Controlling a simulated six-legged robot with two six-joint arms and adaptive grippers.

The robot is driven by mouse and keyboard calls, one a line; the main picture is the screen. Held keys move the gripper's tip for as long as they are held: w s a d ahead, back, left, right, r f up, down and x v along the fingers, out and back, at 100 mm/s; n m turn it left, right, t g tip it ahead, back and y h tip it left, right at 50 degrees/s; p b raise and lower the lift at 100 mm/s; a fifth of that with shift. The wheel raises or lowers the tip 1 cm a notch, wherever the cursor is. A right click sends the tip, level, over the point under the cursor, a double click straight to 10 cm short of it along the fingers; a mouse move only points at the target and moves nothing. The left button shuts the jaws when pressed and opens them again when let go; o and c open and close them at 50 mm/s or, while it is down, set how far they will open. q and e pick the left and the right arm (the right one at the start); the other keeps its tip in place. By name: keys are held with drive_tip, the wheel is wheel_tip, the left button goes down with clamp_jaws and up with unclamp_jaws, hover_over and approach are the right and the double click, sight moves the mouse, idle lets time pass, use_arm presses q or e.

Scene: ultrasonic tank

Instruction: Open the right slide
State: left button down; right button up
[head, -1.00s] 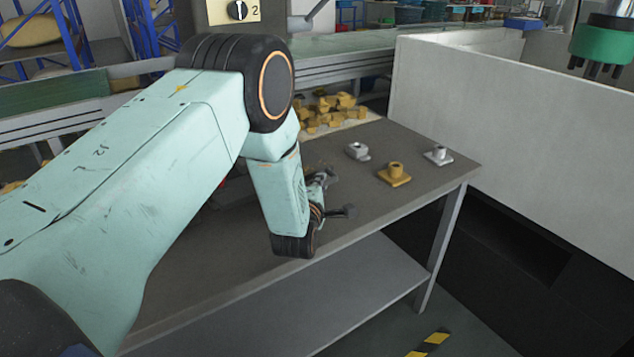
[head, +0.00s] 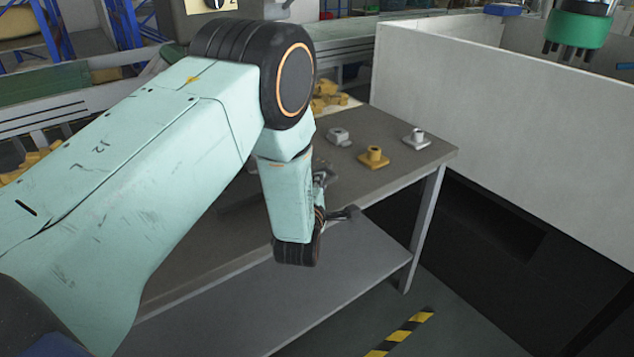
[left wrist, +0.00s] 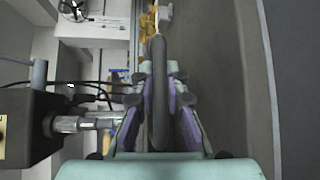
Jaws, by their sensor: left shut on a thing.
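My left gripper (head: 330,196) is over the near edge of the grey table (head: 405,185) in the head view, mostly hidden behind my own wrist. In the left wrist view its two purple-padded fingers (left wrist: 159,82) are closed on both sides of a long dark rounded bar (left wrist: 159,105). I cannot tell whether this bar is the handle of the right slide. No slide can be clearly made out. My right gripper does not show.
A silver-grey part (head: 339,136), a yellow flanged part (head: 374,157) and another silver part (head: 416,138) stand on the table. A pale walled enclosure (head: 500,100) stands to the right. A green pronged head (head: 578,30) hangs above it. The floor has a striped marking (head: 405,330).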

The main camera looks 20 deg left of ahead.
use_arm(q)
drive_tip(key=shift+w+r, duration=0.1)
drive_tip(key=shift+r, duration=0.1)
drive_tip(key=c, duration=1.8)
unclamp_jaws()
drive_tip(key=o, duration=0.4)
drive_tip(key=shift+w+f, duration=0.1)
drive_tip(key=shift+f, duration=0.05)
drive_tip(key=shift+o, duration=0.3)
drive_tip(key=shift+s, duration=0.25)
drive_tip(key=v, duration=1.2)
drive_tip(key=shift+w, duration=0.1)
